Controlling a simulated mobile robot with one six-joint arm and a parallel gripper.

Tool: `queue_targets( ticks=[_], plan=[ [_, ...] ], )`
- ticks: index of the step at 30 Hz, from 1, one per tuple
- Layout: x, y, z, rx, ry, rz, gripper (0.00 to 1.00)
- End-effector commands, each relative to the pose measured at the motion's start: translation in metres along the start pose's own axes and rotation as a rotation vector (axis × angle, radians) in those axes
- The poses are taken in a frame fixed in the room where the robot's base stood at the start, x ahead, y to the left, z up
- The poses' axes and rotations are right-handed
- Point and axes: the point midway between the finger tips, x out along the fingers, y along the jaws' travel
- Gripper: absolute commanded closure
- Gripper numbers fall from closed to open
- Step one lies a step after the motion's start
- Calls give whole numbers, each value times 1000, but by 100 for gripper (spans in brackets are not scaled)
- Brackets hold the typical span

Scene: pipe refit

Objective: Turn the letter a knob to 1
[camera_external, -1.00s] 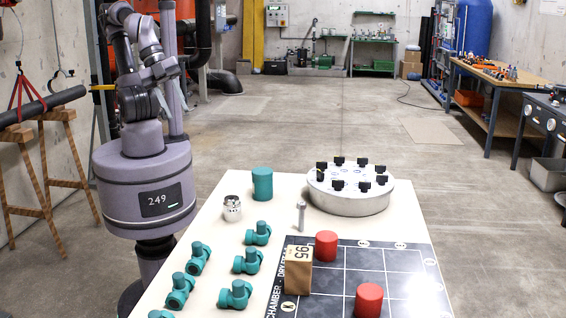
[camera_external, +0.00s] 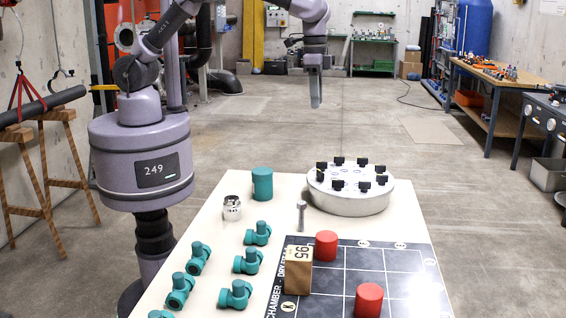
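The round white knob panel (camera_external: 350,204) sits at the far right part of the table, with several black knobs in a ring on its top. One black knob (camera_external: 338,185) is at its front left and another black knob (camera_external: 381,180) is at its right. The letters and numbers by the knobs are too small to read, so I cannot tell which is knob a. My gripper (camera_external: 316,103) hangs pointing down, above and behind the panel's left part in the picture, apart from it. Its fingers are too small to tell open from shut.
On the white table (camera_external: 215,270) stand a teal cylinder (camera_external: 262,184), a silver cup-like part (camera_external: 232,208), an upright metal bolt (camera_external: 301,216) and several teal valves (camera_external: 248,262). A dark grid board (camera_external: 400,262) carries a wooden block (camera_external: 298,271) and two red cylinders (camera_external: 368,300).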

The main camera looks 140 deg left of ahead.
Motion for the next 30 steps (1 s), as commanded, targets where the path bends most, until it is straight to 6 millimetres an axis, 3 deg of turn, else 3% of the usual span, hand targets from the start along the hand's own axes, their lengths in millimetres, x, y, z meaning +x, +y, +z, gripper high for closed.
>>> queue_targets(
  ticks=[1,3,6,8,21,25,30],
  plan=[
    [12,-22,-8,-49,-23,9,67],
    [30,-41,-14,-96,-43,19,67],
    [46,-51,-16,-121,-53,25,67],
    [57,-51,-15,-122,-55,25,67],
    [184,-46,-8,-118,-55,23,67],
    [205,-46,-7,-118,-52,24,67],
    [215,-45,-7,-118,-51,23,67]
  ],
)
